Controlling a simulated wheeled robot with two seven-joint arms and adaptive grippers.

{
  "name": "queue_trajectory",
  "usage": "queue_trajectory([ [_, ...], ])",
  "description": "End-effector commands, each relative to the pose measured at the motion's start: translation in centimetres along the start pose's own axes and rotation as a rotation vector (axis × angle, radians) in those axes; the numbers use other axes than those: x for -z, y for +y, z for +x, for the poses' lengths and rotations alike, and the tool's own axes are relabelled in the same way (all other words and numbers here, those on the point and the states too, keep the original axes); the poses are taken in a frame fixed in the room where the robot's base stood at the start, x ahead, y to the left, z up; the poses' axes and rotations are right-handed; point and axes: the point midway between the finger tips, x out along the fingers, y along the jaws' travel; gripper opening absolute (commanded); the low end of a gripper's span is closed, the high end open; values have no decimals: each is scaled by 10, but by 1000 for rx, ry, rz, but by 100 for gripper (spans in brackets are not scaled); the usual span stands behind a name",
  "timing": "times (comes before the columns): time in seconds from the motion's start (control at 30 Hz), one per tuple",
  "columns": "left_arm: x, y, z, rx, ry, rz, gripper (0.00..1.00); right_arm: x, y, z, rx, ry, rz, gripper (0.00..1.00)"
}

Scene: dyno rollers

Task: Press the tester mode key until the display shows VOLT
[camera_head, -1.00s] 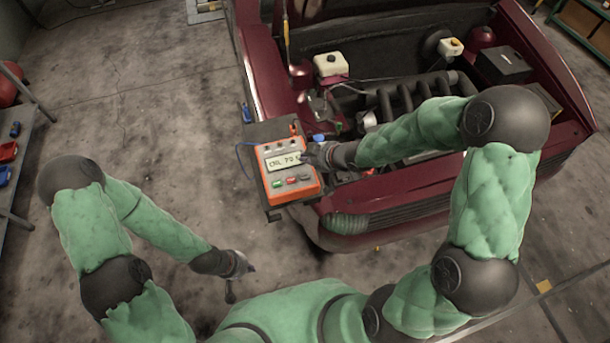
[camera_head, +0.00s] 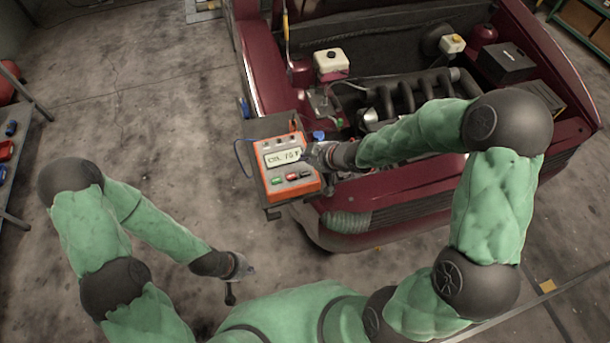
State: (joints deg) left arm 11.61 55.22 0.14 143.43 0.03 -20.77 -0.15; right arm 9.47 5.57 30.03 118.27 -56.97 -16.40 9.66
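The orange tester (camera_head: 302,190) lies on a dark tray at the front left corner of the red car. Its pale display (camera_head: 283,157) shows small characters, something like "C-L 70" with a further mark; I cannot read it surely. Below the display are a green key (camera_head: 277,181), a red key (camera_head: 291,177) and a greyish key (camera_head: 305,174); their labels are too small to read. My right gripper (camera_head: 313,153) is at the display's right end, above the keys; contact and finger opening cannot be told. My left gripper (camera_head: 243,278) hangs over the floor, away from the tester; its finger opening is unclear.
The car's open engine bay (camera_head: 415,100) lies behind and right of the tester. A blue cable (camera_head: 240,155) loops off the tester's left side. A shelf with coloured items (camera_head: 8,150) stands at far left. The floor between is clear.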

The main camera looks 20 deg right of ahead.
Motion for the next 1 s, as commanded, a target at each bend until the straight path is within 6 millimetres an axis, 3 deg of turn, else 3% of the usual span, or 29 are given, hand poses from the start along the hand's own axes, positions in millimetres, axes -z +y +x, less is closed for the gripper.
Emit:
queue_trajectory([
  [0.03, 0, -4, 10, 0, 0, 0, 0, -8, 0, 7, 0, 0, -1, 0],
  [0.43, 2, -17, 47, 0, 0, 0, 0, -36, 0, 35, 0, 0, 0, 0],
  [1.0, 2, -18, 51, 0, 0, 0, 0, -40, 0, 39, 0, 0, 0, 0],
])
